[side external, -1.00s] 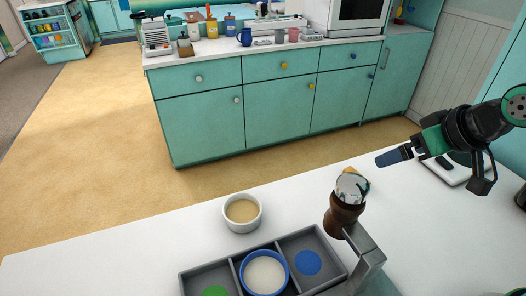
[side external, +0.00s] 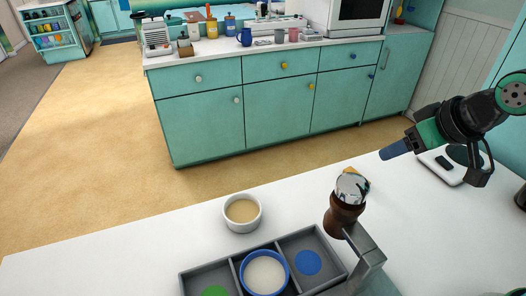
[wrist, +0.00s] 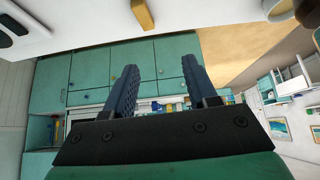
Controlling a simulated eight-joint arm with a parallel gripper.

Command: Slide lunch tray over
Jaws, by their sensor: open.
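The grey lunch tray (side external: 208,276) lies on the white counter at the bottom of the side view, cut off by the lower edge. Its compartments show a green round piece (side external: 215,291), a blue-rimmed bowl with pale contents (side external: 265,273) and a blue disc (side external: 308,262). A grey upright handle (side external: 369,262) stands at its right end. My gripper (side external: 393,151) is above the counter, to the right of and beyond the tray, touching nothing. In the wrist view my gripper (wrist: 160,84) has its two dark blue fingers spread, with nothing between them.
A brown mill with a shiny top (side external: 343,213) stands close behind the tray's right end, partly hiding a yellow block (side external: 357,174). A white cup (side external: 242,226) stands behind the tray. A white scale-like device (side external: 440,170) lies under my arm. The counter's left side is clear.

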